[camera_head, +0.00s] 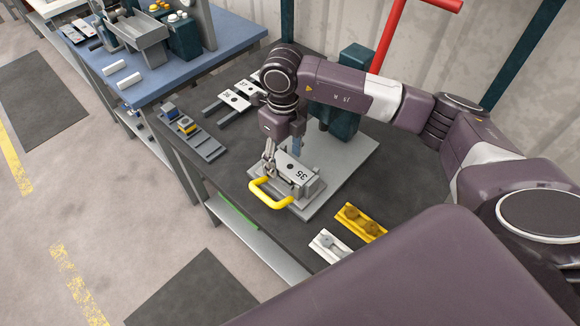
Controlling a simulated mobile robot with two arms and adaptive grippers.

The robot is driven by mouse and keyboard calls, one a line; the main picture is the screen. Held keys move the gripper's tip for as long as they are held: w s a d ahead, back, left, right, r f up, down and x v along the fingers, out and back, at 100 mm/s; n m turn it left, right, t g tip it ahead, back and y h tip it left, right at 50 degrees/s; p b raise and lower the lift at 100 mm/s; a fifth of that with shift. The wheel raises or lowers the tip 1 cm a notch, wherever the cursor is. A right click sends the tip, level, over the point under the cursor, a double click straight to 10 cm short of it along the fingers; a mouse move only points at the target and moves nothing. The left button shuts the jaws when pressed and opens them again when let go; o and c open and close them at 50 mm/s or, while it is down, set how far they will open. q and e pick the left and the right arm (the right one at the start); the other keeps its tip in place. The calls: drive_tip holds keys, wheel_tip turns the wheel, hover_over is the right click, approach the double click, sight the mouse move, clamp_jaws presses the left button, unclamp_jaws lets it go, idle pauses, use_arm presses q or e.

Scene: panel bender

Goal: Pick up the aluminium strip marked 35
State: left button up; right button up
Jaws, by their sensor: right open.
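The aluminium strip marked 35 (297,173) lies on a bender (318,190) with a yellow looped handle (268,197) at its front. The bender stands on a grey base plate on the dark table. My right gripper (269,172) points down at the left end of the strip, its jaws open. Its fingers overlap the strip's edge in the picture, and I cannot tell whether they touch it. The strip's far end is partly hidden by my gripper. My left gripper is not in view.
Another marked strip (236,98) lies on a forked rest behind and left. A grey tray with small blocks (192,132) is at the table's left. A yellow block (361,222) and a pale block (331,246) lie in front right. A green machine column (340,128) stands behind.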

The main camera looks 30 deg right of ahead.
idle(0.3)
drive_tip(key=c, duration=1.3)
drive_tip(key=shift+c, duration=0.2)
drive_tip(key=shift+r+p, duration=0.35)
drive_tip(key=shift+p, duration=0.2)
wheel_tip(320, 180, up, 9)
drive_tip(key=b, duration=0.3)
wheel_tip(320, 180, up, 11)
hover_over(284, 162)
drive_tip(key=shift+s+f, duration=0.1)
drive_tip(key=shift+f, duration=0.05)
